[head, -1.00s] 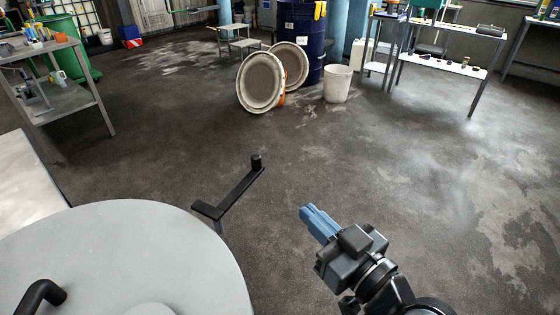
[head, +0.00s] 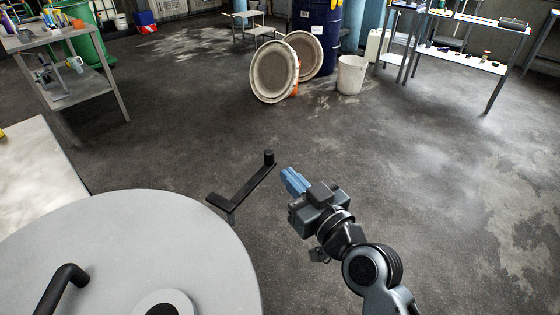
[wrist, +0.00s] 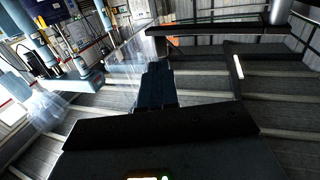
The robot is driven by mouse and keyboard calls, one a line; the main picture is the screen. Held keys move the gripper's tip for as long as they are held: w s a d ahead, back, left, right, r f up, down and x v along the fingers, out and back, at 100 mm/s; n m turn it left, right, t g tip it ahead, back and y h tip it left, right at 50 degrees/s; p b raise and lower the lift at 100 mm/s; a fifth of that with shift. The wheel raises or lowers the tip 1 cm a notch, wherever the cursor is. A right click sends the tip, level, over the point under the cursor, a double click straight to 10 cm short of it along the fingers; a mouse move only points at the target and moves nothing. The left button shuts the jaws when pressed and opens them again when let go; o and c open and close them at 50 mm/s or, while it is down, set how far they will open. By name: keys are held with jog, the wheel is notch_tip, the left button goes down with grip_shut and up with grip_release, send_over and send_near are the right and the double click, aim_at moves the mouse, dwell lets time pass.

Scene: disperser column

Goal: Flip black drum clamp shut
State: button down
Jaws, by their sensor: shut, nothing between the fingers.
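The black drum clamp (head: 243,193) is a bent bar with an upright knob at its far end. It sticks out past the right rim of the large grey round lid (head: 120,230) in the head view. My gripper (head: 294,181) is to the right of the clamp's knob, apart from it, with its blue fingers together and nothing between them. In the wrist view the blue fingers (wrist: 156,86) point away from the camera. A dark bar (wrist: 205,29) crosses the top of that view; I cannot tell for sure that it is the clamp.
A black curved handle (head: 62,287) stands on the lid. A pale tabletop (head: 35,170) is at the left. Shelves (head: 85,85), two round lids (head: 275,75), a white bucket (head: 351,75) and a blue drum (head: 320,25) stand farther back. The floor around my gripper is clear.

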aim_at(272, 160)
jog(key=shift+p+x, duration=0.4)
jog(key=shift+x, duration=1.9)
jog(key=shift+w+f+y+b, duration=0.1)
jog(key=shift+f+y+b, duration=0.15)
jog(key=shift+b, duration=0.4)
